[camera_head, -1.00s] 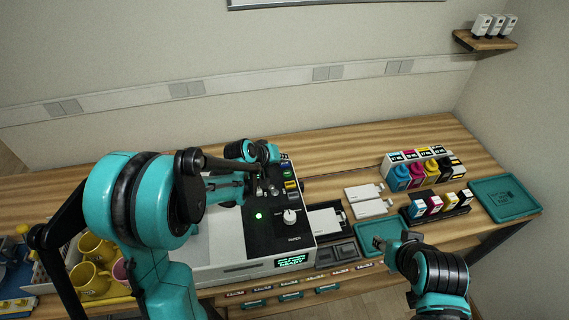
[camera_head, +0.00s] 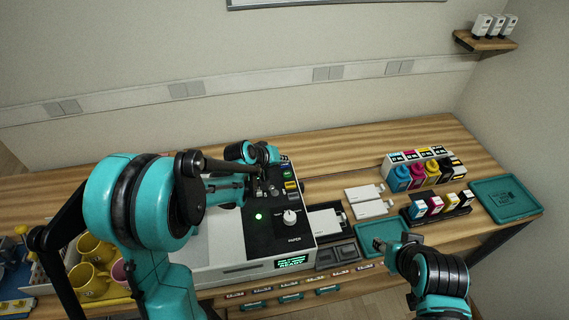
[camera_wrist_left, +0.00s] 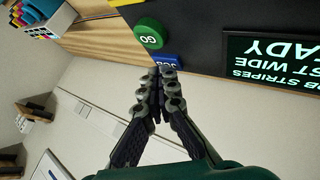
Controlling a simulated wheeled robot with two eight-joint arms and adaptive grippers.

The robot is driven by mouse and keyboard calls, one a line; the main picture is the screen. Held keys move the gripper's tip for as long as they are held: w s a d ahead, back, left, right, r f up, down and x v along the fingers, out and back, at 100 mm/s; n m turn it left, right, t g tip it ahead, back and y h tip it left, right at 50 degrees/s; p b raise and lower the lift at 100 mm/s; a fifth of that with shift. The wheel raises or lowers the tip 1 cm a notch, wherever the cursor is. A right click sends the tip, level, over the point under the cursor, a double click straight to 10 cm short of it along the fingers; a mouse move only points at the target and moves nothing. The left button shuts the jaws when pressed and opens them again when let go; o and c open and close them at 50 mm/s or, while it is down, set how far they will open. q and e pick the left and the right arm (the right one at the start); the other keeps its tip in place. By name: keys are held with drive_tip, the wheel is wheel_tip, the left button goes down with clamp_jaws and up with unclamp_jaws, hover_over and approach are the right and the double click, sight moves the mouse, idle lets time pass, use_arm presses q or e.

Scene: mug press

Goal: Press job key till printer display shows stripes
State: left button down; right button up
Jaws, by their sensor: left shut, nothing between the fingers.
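In the left wrist view the printer display (camera_wrist_left: 272,72) is a dark panel with upside-down green text; I can read "STRIPES" on its top text line, with "WIDE" and part of "READY" on the other lines. The blue job key (camera_wrist_left: 168,60) is beside it, next to a round green GO key (camera_wrist_left: 149,34). My left gripper (camera_wrist_left: 164,72) is shut and empty, its tips at the job key and covering part of it. Contact is not clear. The printer (camera_head: 228,255) stands mid-table in the head view, partly behind my left arm.
A front screen (camera_head: 292,261) on the printer shows small green text. A dial (camera_head: 290,218) sits on its top. Yellow mugs (camera_head: 88,280) stand at left.

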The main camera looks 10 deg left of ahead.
sight(283, 166)
use_arm(q)
drive_tip(key=shift+r+p, duration=0.5)
drive_tip(key=shift+r, duration=0.3)
wheel_tip(283, 166, up, 5)
drive_tip(key=p, duration=0.3)
drive_tip(key=shift+p, duration=0.35)
idle(0.4)
